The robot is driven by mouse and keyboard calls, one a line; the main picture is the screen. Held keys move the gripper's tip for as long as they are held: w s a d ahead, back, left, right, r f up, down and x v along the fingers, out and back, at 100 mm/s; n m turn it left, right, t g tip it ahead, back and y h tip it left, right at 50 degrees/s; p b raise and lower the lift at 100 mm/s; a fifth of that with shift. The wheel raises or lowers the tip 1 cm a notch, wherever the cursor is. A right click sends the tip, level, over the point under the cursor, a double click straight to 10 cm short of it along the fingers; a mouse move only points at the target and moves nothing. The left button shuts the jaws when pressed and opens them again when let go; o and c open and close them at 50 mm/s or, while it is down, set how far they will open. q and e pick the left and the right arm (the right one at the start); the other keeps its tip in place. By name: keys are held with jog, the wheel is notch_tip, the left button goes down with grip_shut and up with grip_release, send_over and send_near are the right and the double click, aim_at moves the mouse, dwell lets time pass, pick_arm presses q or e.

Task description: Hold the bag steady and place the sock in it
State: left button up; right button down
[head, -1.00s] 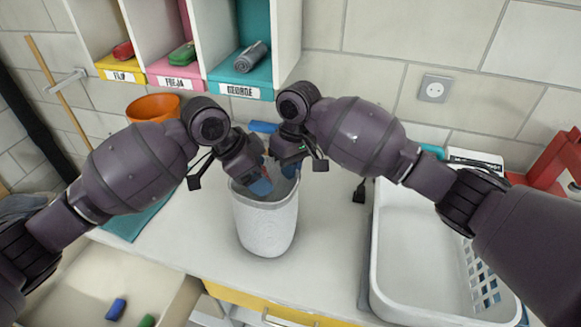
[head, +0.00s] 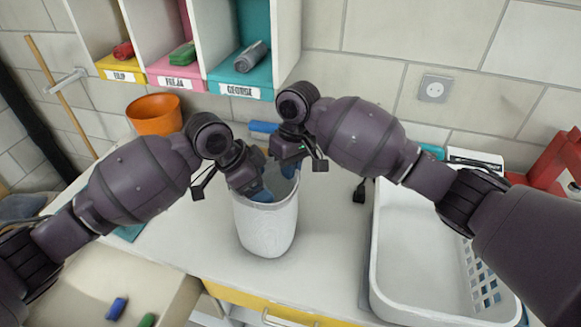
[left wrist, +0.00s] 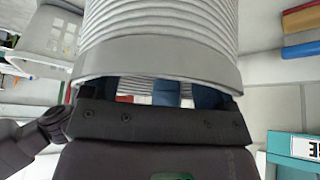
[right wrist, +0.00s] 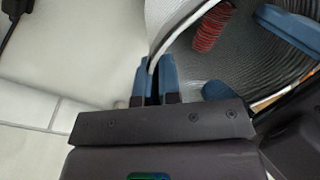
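The bag (head: 266,228) is a white, ribbed, open-topped container standing upright on the counter. My right gripper (head: 290,168) is at its far right rim; in the right wrist view its blue fingers (right wrist: 154,82) are close together with the bag's rim between them. My left gripper (head: 264,192) reaches into the bag's mouth. In the left wrist view its fingers (left wrist: 165,90) are spread wide behind the rim. A red ribbed sock (right wrist: 211,28) shows inside the bag in the right wrist view, apart from the visible left fingers. The head view hides it.
Cubbies hold a red roll (head: 123,50), a green roll (head: 183,54) and a grey roll (head: 250,56). An orange bowl (head: 154,114) stands behind my left arm. A white basket (head: 420,290) is at right. Blue (head: 117,308) and green (head: 147,320) rolls lie in the drawer.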

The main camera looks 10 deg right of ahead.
pick_arm(q)
jog(key=shift+o, duration=0.5)
pick_arm(e)
jog(key=shift+w, duration=0.1)
jog(key=shift+d, duration=0.1)
pick_arm(q)
jog(key=shift+a+r, duration=0.1)
jog(key=v, duration=1.1)
jog(key=shift+r, duration=0.4)
jog(key=shift+s+a, duration=0.1)
pick_arm(e)
jog(key=c, duration=1.3)
grip_release()
jog(key=shift+o, duration=0.2)
